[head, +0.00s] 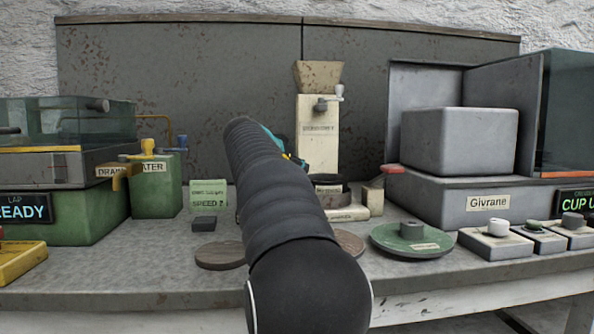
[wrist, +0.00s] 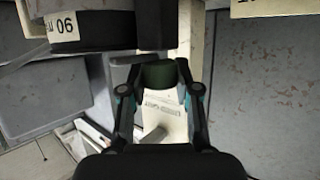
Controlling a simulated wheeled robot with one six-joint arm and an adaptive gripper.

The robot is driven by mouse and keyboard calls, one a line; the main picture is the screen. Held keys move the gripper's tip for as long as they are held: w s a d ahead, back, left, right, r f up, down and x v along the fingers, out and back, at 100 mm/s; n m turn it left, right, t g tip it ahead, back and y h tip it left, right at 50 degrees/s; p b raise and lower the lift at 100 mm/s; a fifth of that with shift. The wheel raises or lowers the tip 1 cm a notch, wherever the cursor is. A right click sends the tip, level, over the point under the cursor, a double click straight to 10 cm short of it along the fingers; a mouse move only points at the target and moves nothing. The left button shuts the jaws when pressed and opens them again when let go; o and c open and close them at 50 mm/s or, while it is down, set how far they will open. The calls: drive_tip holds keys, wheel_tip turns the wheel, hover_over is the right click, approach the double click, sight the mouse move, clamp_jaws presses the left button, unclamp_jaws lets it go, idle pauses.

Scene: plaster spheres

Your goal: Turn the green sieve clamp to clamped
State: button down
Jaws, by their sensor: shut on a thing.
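The green clamp (wrist: 158,77) shows in the wrist view as a short dark green block on a cream body. My gripper (wrist: 160,67) has one finger on each side of it and is shut on it. The dark sieve (wrist: 95,32) with an upside-down label is above and left of it there. In the head view the dark sieve ring (head: 328,190) stands on a cream base just right of my arm. My arm hides the clamp and most of my gripper there. I cannot tell which way the clamp is turned.
A cream grinder (head: 317,140) with a hopper stands at the back. A grey machine (head: 455,195) is at the right, with small controls (head: 497,235) before it. A green disc (head: 411,239) lies at front right. Green tanks (head: 155,185) stand at the left.

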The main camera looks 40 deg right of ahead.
drive_tip(key=shift+s+d+n+t+y, duration=0.1)
drive_tip(key=shift+s+n+t+y, duration=0.1)
drive_tip(key=shift+n+t+y, duration=0.75)
drive_tip(key=shift+n+t+y+p, duration=0.75)
drive_tip(key=shift+n+t+p, duration=0.25)
drive_tip(key=shift+n+t, duration=0.5)
drive_tip(key=shift+f+n+t+y+p, duration=0.1)
drive_tip(key=shift+n+t+y+p, duration=0.3)
drive_tip(key=shift+n+t+y, duration=0.45)
drive_tip(key=shift+w+f+n+t+y+b, duration=0.1)
drive_tip(key=shift+n+t+y+b, duration=0.25)
drive_tip(key=shift+n+y, duration=0.75)
drive_tip(key=n+t+y+b, duration=0.1)
drive_tip(key=n+y+b, duration=0.1)
drive_tip(key=n+y, duration=0.1)
drive_tip(key=shift+d+b, duration=0.1)
drive_tip(key=shift+b, duration=0.2)
drive_tip(key=n+y, duration=0.2)
drive_tip(key=y, duration=0.1)
drive_tip(key=shift+n+y+p, duration=0.5)
drive_tip(key=shift+n+y, duration=0.65)
drive_tip(key=shift+n, duration=0.05)
